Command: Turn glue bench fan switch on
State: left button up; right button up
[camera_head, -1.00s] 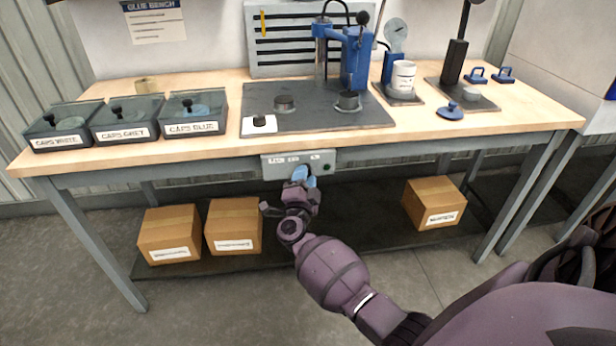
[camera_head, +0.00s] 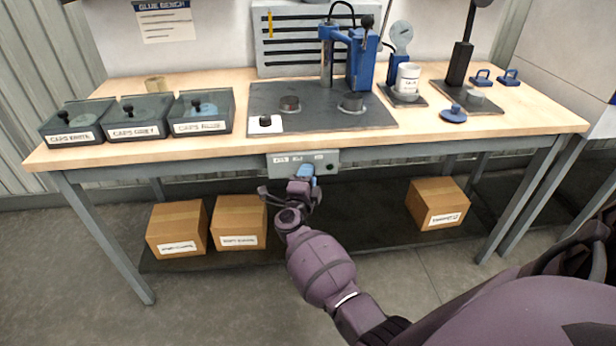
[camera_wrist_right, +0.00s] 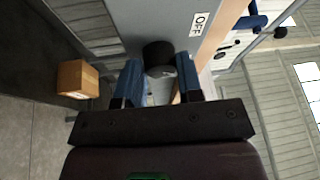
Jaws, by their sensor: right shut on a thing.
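A grey switch panel (camera_head: 276,164) is fixed under the front edge of the glue bench, with small labels and a dark round spot at its right end. My right gripper (camera_head: 306,172) is at the lower edge of this panel and hides part of it. In the right wrist view, the two blue fingers of my right gripper (camera_wrist_right: 159,76) are shut on a black round knob (camera_wrist_right: 157,52) on the panel. A label reading OFF (camera_wrist_right: 199,25) is beside the knob. My left gripper is not in view.
The wooden bench top (camera_head: 200,146) overhangs the panel. Cardboard boxes (camera_head: 239,222) stand on the dark lower shelf; another box (camera_head: 437,203) is at its right. Bins of caps (camera_head: 136,120) and a blue press (camera_head: 361,60) stand on the bench. The floor in front is clear.

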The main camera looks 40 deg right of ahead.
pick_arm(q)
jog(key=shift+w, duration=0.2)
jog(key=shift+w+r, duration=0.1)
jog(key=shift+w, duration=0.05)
pick_arm(e)
jog(key=o, duration=0.9)
pick_arm(q)
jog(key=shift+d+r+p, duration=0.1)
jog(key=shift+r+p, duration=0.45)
jog(key=shift+p, duration=0.05)
pick_arm(e)
jog(key=v, duration=1)
jog(key=shift+s+a, duration=0.15)
jog(key=shift+a, duration=0.2)
jog(key=shift+f, duration=0.1)
